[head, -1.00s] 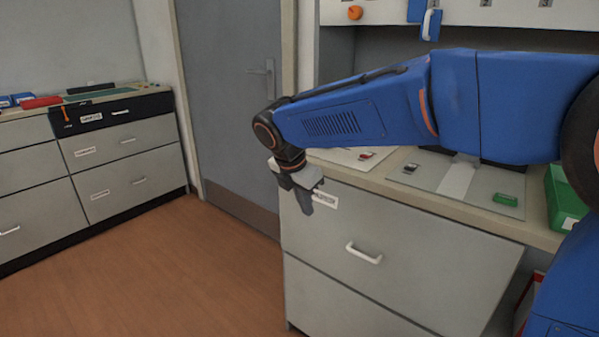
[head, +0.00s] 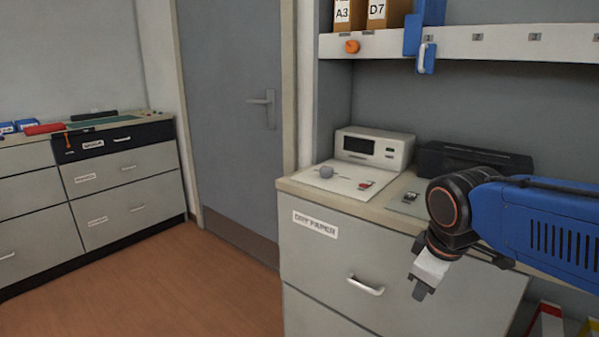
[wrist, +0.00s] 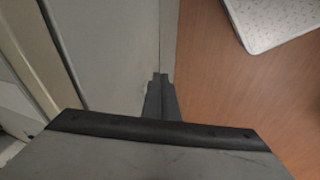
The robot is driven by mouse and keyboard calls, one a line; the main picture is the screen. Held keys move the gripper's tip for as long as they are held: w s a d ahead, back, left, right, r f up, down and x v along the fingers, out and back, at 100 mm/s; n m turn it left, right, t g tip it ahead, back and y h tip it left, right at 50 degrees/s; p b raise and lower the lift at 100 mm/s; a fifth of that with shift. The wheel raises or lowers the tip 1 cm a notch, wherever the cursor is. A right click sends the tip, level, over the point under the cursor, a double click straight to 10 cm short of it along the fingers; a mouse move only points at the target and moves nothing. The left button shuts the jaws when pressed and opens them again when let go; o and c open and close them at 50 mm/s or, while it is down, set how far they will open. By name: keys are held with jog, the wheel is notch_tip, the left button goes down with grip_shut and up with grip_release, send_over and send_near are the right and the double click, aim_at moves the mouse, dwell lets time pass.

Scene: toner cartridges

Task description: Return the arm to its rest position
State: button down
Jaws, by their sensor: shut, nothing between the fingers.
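My gripper (head: 420,286) hangs at the end of my blue arm in the head view, pointing down in front of the grey drawer cabinet (head: 312,262). It is to the right of the white drawer handle and apart from it. In the wrist view my gripper (wrist: 160,80) shows its dark fingers together, with nothing between them. The cabinet front and the wooden floor (wrist: 215,100) lie beyond the fingers.
A counter (head: 300,182) holds a white device (head: 375,147) and a black machine (head: 470,160). A shelf (head: 400,45) with boxes is above. A second cabinet (head: 125,168) stands left of the grey door (head: 228,120). The floor (head: 170,285) between is clear.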

jog(key=s+d+f+m+t, duration=0.1)
jog(key=s+d+f+m, duration=0.3)
jog(key=s+m, duration=0.5)
jog(key=shift+s+d+f, duration=0.15)
jog(key=shift+s+f, duration=0.25)
jog(key=shift+f, duration=0.2)
dwell(1.0)
